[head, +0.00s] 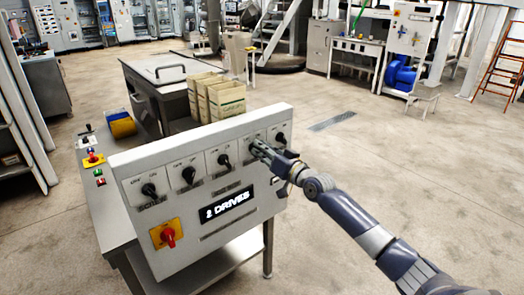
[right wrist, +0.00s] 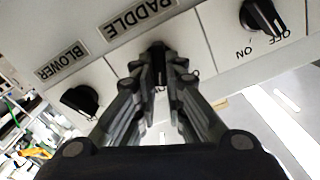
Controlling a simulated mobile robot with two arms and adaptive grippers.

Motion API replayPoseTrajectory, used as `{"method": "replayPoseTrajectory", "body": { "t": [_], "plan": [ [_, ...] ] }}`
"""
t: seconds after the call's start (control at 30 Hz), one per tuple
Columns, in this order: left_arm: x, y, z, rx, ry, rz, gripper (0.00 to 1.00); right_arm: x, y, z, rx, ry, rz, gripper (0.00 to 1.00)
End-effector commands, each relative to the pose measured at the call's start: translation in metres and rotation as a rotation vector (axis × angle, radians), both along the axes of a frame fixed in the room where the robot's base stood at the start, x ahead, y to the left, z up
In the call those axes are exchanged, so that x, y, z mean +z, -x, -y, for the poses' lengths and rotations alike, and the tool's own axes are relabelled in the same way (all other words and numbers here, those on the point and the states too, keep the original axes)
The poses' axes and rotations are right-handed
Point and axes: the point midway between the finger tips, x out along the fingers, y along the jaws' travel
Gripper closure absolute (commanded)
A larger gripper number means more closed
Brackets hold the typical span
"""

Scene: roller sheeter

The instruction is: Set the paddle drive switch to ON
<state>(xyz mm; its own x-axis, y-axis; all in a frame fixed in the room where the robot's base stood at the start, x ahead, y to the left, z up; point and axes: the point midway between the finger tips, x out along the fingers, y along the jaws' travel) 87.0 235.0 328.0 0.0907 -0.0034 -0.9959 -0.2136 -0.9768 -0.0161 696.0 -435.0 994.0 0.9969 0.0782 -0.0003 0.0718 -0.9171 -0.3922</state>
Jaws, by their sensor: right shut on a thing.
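The grey control panel (head: 200,215) carries a row of black rotary switches. My right gripper (head: 259,149) is at the fourth switch from the left and covers it. In the right wrist view, my right gripper (right wrist: 160,72) is shut on the black paddle drive switch (right wrist: 158,60), beside the PADDLE label (right wrist: 139,17). The fingers hide most of that switch and its ON and OFF marks, so I cannot tell its setting. My left gripper is not in view.
The BLOWER switch (right wrist: 80,100) and another switch (right wrist: 262,17) flank the held one. A red emergency knob (head: 168,237) and a display reading "2 DRIVES" (head: 228,204) are lower on the panel. Tan boxes (head: 222,100) stand behind it.

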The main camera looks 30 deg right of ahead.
Motion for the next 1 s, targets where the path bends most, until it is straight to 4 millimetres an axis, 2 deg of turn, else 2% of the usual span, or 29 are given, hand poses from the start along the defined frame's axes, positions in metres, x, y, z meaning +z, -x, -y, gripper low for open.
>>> {"method": "replayPoseTrajectory", "body": {
  "t": [0.37,0.4,0.47,0.83,1.0],
  "plan": [
    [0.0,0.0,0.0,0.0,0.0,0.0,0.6,0.001,0.0,0.0,-0.001,-0.008,0.001,1.0],
    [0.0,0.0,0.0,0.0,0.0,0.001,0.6,0.001,0.0,0.0,-0.001,-0.008,0.001,0.8],
    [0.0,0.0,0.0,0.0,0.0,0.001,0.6,0.001,0.0,0.0,-0.001,-0.008,0.001,0.69],
    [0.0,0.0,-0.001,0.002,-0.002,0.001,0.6,0.0,0.001,0.0,0.0,-0.005,0.0,0.69],
    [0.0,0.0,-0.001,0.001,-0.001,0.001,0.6,-0.002,0.014,0.001,0.001,-0.004,-0.002,0.69]
  ]
}}
